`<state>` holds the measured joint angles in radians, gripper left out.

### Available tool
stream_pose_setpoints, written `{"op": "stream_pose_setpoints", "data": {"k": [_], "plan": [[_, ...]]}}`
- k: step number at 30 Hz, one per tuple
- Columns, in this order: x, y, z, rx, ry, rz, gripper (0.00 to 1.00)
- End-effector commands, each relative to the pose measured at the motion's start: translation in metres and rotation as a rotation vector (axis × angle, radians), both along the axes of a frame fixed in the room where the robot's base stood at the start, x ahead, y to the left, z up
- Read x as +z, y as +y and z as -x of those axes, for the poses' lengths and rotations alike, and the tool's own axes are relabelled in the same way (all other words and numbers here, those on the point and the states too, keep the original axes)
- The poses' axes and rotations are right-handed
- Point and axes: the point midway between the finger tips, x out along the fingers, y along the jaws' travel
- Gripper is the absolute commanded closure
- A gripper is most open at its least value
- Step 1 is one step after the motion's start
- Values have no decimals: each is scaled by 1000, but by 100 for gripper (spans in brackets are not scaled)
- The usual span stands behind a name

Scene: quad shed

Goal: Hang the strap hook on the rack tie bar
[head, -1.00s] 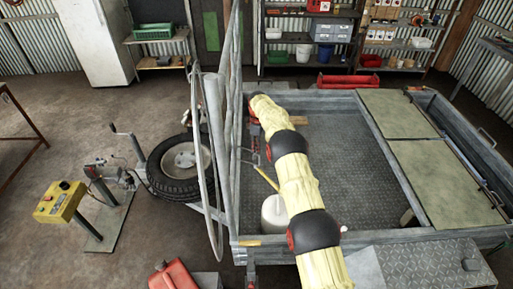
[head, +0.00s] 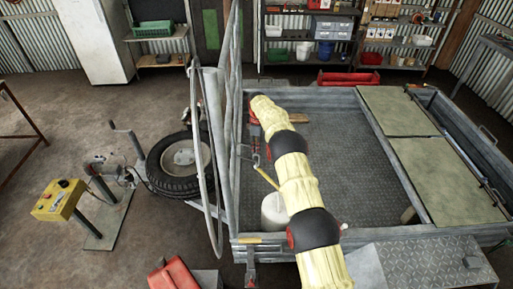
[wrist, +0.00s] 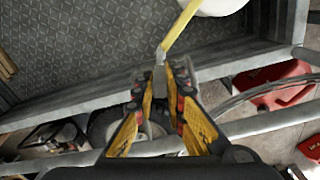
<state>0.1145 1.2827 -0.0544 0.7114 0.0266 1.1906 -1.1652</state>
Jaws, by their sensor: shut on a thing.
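My gripper (wrist: 160,82) is shut on the grey metal strap hook (wrist: 159,77) at the end of a yellow strap. In the wrist view the yellow strap (wrist: 180,27) runs up from the hook towards a white container. The strap also shows in the head view (head: 266,178), below my gripper (head: 256,156), beside the grey rack at the trailer's front. A grey rack tube (wrist: 265,123) crosses the wrist view behind the fingers; I cannot tell whether it is the tie bar. The hook appears apart from it. My arm hides part of the trailer bed.
The white container (head: 274,213) stands on the trailer bed (head: 335,150). A spare wheel (head: 165,165) is left of the rack. A red can (head: 174,277) stands at the front. Green-grey panels (head: 440,170) cover the trailer's right side.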

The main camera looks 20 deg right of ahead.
Motion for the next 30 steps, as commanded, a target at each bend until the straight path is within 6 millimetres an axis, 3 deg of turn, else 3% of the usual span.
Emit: {"op": "stream_pose_setpoints", "data": {"k": [17,18,30], "plan": [[-13,0,0,0,0,0,100],[-14,0,0,0,0,0,87],[-13,0,0,0,0,0,66]]}}
